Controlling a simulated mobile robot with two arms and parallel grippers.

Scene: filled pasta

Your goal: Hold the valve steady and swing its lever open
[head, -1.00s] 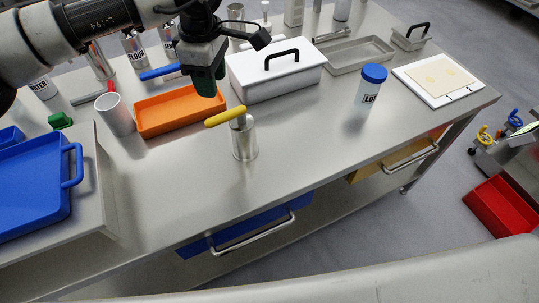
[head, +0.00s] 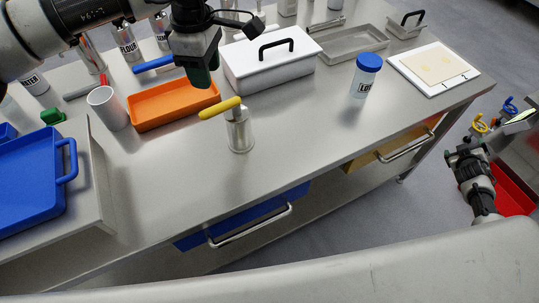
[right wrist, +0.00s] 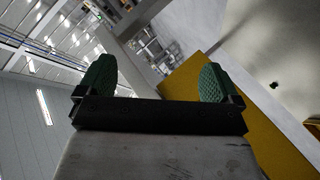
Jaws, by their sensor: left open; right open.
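The valve (head: 239,134) is a small silver cylinder standing upright on the steel table. Its yellow lever (head: 219,108) lies across the top and points left. My left gripper (head: 201,78) hangs above and behind the valve, fingers down, open and apart from the lever. Its green pads overlap each other in the head view. My right gripper (head: 466,157) is at the far right, beyond the table's right edge and far from the valve. In the right wrist view its two green pads (right wrist: 156,80) are wide apart with nothing between them. The valve is not in that view.
An orange tray (head: 150,123) and a white lidded box (head: 234,78) stand behind the valve. A blue-capped jar (head: 366,76) stands to the right, a white cup (head: 108,108) and blue tray (head: 68,205) to the left. The table in front of the valve is clear.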

